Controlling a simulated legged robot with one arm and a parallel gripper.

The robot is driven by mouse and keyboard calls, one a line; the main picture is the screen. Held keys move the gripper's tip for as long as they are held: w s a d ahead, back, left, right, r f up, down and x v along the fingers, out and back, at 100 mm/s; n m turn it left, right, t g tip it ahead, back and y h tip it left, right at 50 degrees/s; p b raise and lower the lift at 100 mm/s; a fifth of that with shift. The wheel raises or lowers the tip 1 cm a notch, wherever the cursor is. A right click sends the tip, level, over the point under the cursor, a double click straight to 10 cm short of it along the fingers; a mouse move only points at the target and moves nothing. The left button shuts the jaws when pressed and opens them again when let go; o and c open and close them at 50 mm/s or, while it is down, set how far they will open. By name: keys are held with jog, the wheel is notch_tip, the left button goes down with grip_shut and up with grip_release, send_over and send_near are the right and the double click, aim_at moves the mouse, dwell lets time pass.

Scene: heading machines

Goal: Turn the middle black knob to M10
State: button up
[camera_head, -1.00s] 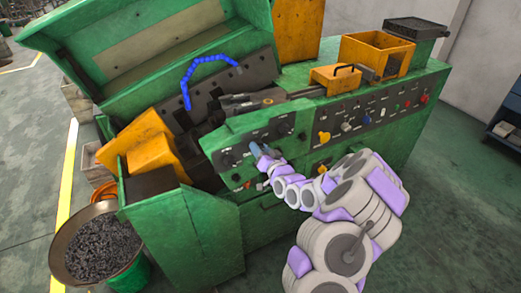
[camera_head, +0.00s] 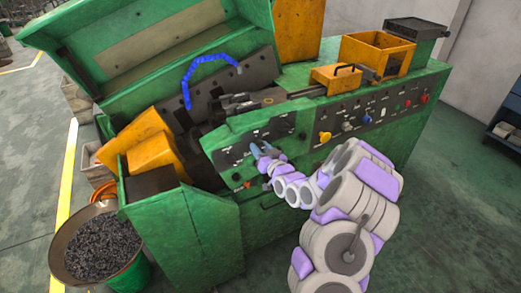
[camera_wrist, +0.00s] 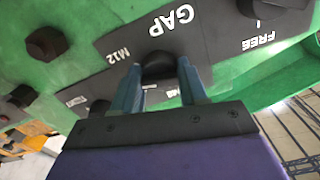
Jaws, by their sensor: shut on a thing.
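The middle black knob (camera_wrist: 157,67) is on the dark control panel beside the label "GAP" in the wrist view. "M12" is printed to its left, and a partly hidden "M8" shows beside the right finger. My gripper (camera_wrist: 158,82) has its two blue fingers on either side of this knob, shut on it. I cannot tell which mark the knob points at. In the head view my gripper (camera_head: 261,149) is at the green machine's front panel (camera_head: 240,150), and its fingers hide the knob.
Other black knobs sit close by in the wrist view, one at upper left (camera_wrist: 46,43) and one near "FREE" (camera_wrist: 252,8). A yellow knob (camera_head: 325,137) is on the panel to the right. A bowl of metal parts (camera_head: 95,250) stands at lower left.

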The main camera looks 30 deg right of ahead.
jog(key=shift+f+n+b, duration=0.15)
jog(key=shift+n+b, duration=0.95)
jog(key=shift+n, duration=0.95)
jog(key=shift+f+n+b, duration=0.15)
jog(key=shift+n+b, duration=0.95)
jog(key=shift+n, duration=0.95)
jog(key=o, duration=1.1)
jog(key=shift+d+r, duration=0.15)
jog(key=shift+c, duration=0.2)
